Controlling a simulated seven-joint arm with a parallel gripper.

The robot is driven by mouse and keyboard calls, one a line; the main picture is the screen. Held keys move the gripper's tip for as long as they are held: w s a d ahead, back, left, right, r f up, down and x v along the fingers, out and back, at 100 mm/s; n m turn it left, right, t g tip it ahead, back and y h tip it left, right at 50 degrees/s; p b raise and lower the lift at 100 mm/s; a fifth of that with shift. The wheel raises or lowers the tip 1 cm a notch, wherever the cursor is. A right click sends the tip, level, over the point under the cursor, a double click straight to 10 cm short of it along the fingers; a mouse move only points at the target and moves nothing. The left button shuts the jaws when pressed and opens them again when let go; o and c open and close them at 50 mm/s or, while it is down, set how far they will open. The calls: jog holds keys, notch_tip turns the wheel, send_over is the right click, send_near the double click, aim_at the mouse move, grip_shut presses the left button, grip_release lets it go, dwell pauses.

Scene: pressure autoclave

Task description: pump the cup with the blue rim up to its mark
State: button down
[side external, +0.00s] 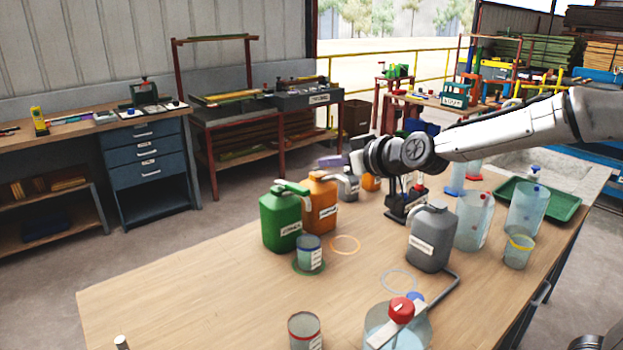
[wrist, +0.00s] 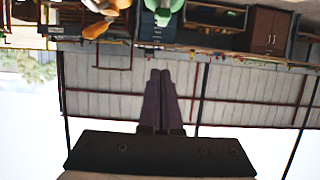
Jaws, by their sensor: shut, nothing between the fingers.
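The cup with the blue rim (side external: 310,255) stands upright on a green ring in front of the green jug (side external: 281,222), under or near its spout. The cup has a white label; its mark and liquid level are too small to read. The green jug has a green pump head on top. My gripper (side external: 324,162) is shut and empty, held above and behind the jugs and pointing left. In the wrist view the two dark fingers (wrist: 160,72) lie together, with the upside-down green jug (wrist: 163,8) at the top edge.
An orange jug (side external: 321,203) stands right beside the green one. A grey jug (side external: 432,238), a red-rimmed cup (side external: 305,331), a yellow-rimmed cup (side external: 518,252) and clear tall vessels (side external: 473,220) share the bench. The bench's left front (side external: 190,300) is mostly clear.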

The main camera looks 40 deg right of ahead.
send_over(300, 187)
jog(key=s, duration=0.1)
notch_tip(300, 187, down, 4)
jog(key=shift+s, duration=0.15)
jog(key=shift+s+f, duration=0.25)
jog(key=shift+f, duration=0.9)
jog(key=shift+s+f, duration=0.15)
jog(key=shift+f, duration=0.6)
jog(key=shift+s+f, duration=0.25)
jog(key=shift+f, duration=0.4)
jog(key=shift+r, duration=0.2)
